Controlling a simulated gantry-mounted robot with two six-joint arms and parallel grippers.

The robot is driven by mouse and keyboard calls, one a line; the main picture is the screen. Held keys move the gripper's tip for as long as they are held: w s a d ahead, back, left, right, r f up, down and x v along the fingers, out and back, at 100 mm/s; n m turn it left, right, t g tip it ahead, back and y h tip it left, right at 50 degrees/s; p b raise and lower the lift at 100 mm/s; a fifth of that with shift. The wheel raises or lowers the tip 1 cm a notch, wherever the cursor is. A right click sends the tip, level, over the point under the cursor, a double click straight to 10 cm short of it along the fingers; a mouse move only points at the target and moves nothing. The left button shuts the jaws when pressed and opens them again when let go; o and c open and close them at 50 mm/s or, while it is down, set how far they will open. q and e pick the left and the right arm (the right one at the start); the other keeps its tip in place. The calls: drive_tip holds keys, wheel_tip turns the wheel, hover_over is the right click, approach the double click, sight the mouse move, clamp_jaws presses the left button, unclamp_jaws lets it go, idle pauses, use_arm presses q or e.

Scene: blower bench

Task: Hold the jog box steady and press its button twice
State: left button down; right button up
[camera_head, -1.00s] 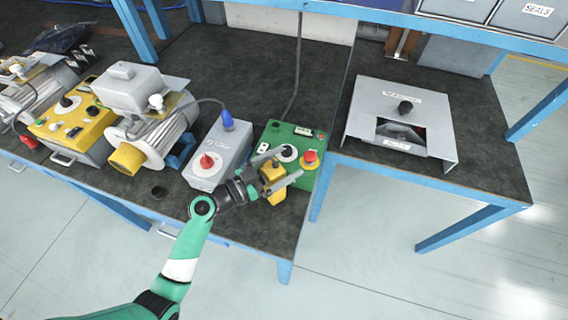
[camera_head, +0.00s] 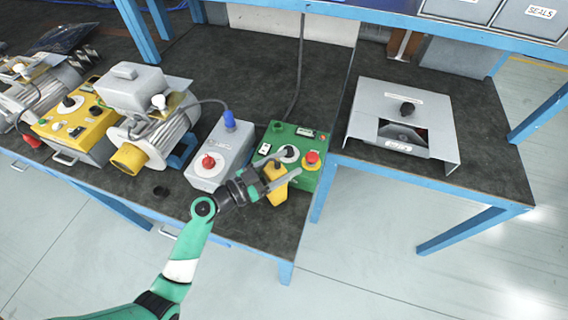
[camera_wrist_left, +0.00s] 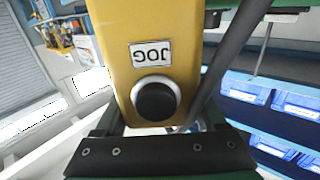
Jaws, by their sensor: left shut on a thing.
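The jog box is yellow and shows in the head view (camera_head: 277,193) at the front edge of the bench, in front of the green control box. My left gripper (camera_head: 281,168) is shut on the jog box, with its fingers on either side of it. In the left wrist view the jog box (camera_wrist_left: 149,22) fills the middle, with an upside-down JOG label (camera_wrist_left: 151,54) and a round black button (camera_wrist_left: 156,100) in a pale ring. Nothing covers the button there. My right gripper is not in view.
The green control box (camera_head: 312,178) with a red knob stands just behind the jog box. A grey box (camera_head: 222,150) with a red knob is to its left. A blower motor (camera_head: 160,125) stands further left.

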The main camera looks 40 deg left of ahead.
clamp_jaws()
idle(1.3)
